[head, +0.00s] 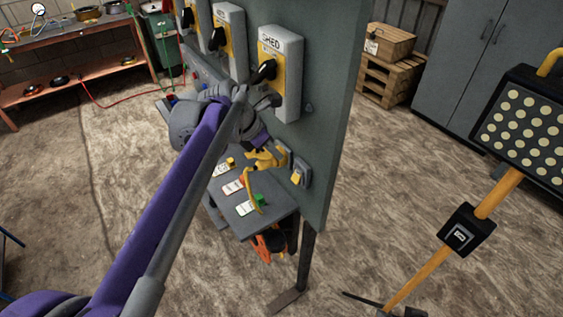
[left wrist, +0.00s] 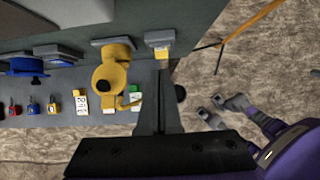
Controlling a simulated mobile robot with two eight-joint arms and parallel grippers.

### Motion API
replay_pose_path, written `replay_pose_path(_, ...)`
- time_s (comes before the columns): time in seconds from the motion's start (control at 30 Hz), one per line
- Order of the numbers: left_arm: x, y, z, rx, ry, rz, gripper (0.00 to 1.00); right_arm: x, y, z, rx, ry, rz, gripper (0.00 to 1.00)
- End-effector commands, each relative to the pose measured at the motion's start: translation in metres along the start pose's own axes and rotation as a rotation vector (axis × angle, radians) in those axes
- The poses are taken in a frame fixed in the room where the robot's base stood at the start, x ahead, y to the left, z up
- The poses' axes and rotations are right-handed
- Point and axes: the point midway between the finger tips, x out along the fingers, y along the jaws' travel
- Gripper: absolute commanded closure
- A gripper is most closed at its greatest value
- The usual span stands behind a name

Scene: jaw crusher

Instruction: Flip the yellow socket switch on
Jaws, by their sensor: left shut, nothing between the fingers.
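The yellow socket (head: 264,158) is on the lower part of the grey panel; my left arm partly covers it in the head view. It also shows in the left wrist view (left wrist: 112,72). Beside it, to the right, is a small grey switch box with a yellow switch (head: 296,177), also in the left wrist view (left wrist: 162,53). My left gripper (head: 271,101) is shut and empty, in front of the panel above this switch. In the left wrist view its fingertips (left wrist: 161,72) appear just below the switch; contact cannot be told.
A white isolator box marked SHED (head: 290,95) with a black handle is close to my left gripper. A small shelf (head: 275,217) with cards and colored blocks juts out below. A blue socket (left wrist: 30,67) is farther left.

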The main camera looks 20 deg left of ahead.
Motion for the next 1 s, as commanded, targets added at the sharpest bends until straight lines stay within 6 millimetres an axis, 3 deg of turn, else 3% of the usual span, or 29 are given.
replay_pose_path(0.23,-0.026,0.000,0.006,0.000,-0.001,0.000,1.00,-0.001,0.000,-0.001,0.000,0.001,0.000,0.27)
replay_pose_path(0.77,-0.028,-0.001,0.006,0.005,0.000,0.000,1.00,-0.001,0.000,-0.001,0.000,0.001,0.000,0.27)
replay_pose_path(0.87,-0.027,-0.007,0.000,0.072,0.008,0.006,1.00,-0.002,0.000,-0.001,0.000,0.001,0.000,0.27)
replay_pose_path(1.0,-0.026,-0.031,-0.025,0.370,0.043,0.029,1.00,-0.003,0.000,-0.003,0.000,0.002,0.000,0.27)
